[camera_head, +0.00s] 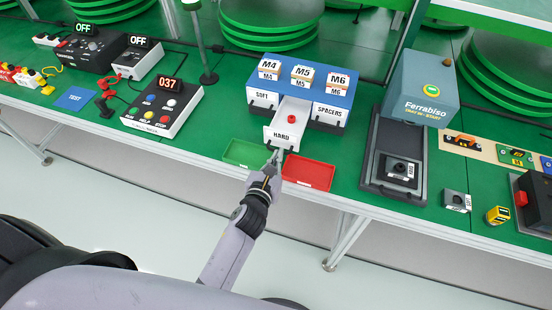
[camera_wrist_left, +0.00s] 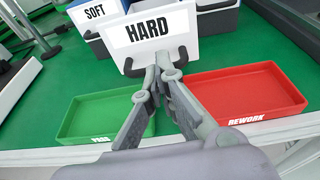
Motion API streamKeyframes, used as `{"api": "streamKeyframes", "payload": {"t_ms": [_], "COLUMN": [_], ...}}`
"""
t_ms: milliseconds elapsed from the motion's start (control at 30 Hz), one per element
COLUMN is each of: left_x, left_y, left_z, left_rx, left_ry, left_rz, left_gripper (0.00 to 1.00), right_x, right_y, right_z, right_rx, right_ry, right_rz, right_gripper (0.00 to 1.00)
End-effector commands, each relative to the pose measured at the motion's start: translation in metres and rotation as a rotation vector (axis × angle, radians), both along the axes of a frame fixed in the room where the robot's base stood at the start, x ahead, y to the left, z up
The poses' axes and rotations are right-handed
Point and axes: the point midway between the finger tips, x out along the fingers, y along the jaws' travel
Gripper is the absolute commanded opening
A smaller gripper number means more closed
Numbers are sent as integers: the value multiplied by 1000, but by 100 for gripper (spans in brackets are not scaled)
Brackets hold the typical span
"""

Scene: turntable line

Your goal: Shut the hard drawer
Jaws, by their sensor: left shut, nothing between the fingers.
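The hard drawer (camera_head: 283,136) is white with a HARD label and stands pulled out of the blue-topped cabinet (camera_head: 320,94), between the SOFT and SPACERS drawers. A small red part (camera_head: 291,118) shows inside it. In the left wrist view the drawer front (camera_wrist_left: 152,35) fills the top middle, with a dark handle below the label. My left gripper (camera_head: 275,155) is shut and empty, its tips (camera_wrist_left: 160,72) right at the handle's middle. I cannot tell whether they touch it. My right gripper is in neither view.
A green tray (camera_wrist_left: 88,112) lies left below the drawer and a red REWORK tray (camera_wrist_left: 285,88) right below it. The button box (camera_head: 162,108) stands farther left. A grey Ferrabiso machine (camera_head: 423,85) stands to the right. The table's front edge runs close below the trays.

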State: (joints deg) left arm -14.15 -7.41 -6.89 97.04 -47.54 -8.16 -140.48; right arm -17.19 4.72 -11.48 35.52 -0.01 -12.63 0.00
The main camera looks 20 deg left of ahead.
Motion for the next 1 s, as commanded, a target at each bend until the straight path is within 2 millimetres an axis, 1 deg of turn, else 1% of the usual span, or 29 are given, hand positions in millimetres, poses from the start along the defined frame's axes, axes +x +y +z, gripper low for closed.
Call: {"api": "streamKeyframes", "payload": {"t_ms": [167,400,600,800,1000], "left_x": [26,76,114,137,145], "left_y": [-1,-2,-3,-4,-5], "left_z": [1,1,0,0,0], "left_rx": [4,6,5,3,1], "left_ry": [-5,-5,-4,-2,-1], "left_rz": [-2,-1,-1,0,0], "left_gripper": [0,0,0,0,0], "right_x": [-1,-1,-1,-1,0], "right_y": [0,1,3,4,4], "right_z": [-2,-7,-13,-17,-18], "right_rx": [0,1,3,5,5], "right_ry": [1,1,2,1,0], "right_rz": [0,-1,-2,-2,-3], "right_gripper": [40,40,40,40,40]}}
